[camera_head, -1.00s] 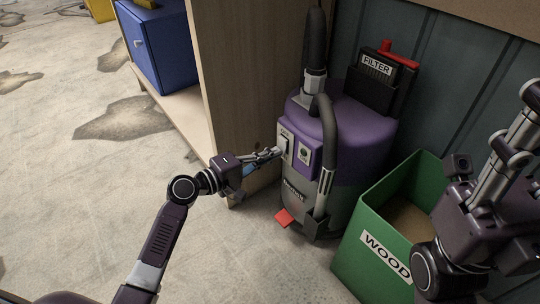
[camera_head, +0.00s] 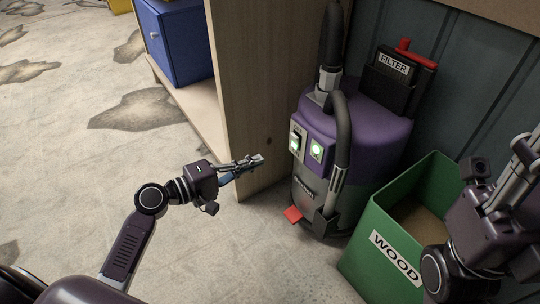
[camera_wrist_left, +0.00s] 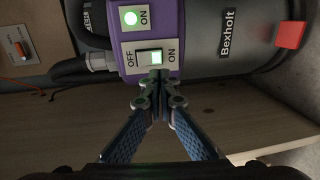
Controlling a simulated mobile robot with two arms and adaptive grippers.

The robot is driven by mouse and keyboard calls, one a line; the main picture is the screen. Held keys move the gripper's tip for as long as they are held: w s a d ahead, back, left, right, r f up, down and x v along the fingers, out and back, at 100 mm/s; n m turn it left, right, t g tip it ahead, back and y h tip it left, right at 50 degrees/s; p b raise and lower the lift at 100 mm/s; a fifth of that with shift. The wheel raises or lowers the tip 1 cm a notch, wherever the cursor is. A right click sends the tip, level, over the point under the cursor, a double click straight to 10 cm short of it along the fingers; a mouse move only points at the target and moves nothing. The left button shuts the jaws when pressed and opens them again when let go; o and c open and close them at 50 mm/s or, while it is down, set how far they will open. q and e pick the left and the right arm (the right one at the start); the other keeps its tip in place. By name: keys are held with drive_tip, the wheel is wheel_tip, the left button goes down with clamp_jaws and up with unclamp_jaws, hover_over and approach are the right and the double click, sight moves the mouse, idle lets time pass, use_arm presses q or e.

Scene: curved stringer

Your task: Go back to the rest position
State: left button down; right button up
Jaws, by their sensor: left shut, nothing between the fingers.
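My left gripper (camera_head: 254,161) is shut and empty, held in the air to the left of the purple and grey vacuum (camera_head: 375,135), apart from it. In the left wrist view the closed fingertips (camera_wrist_left: 160,78) appear in front of the vacuum's switch panel. The switch (camera_wrist_left: 149,57) there is lit green between OFF and ON labels, and a round green light (camera_wrist_left: 130,18) glows beside it. In the head view both lights also show green.
A green bin (camera_head: 357,247) marked WOOD stands right of the vacuum, near my right arm. A wooden cabinet side (camera_head: 257,90) stands behind my left gripper, with a blue box (camera_head: 180,42) on its lower shelf. The concrete floor at left is clear.

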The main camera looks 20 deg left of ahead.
use_arm(q)
drive_tip(key=shift+v, duration=0.85)
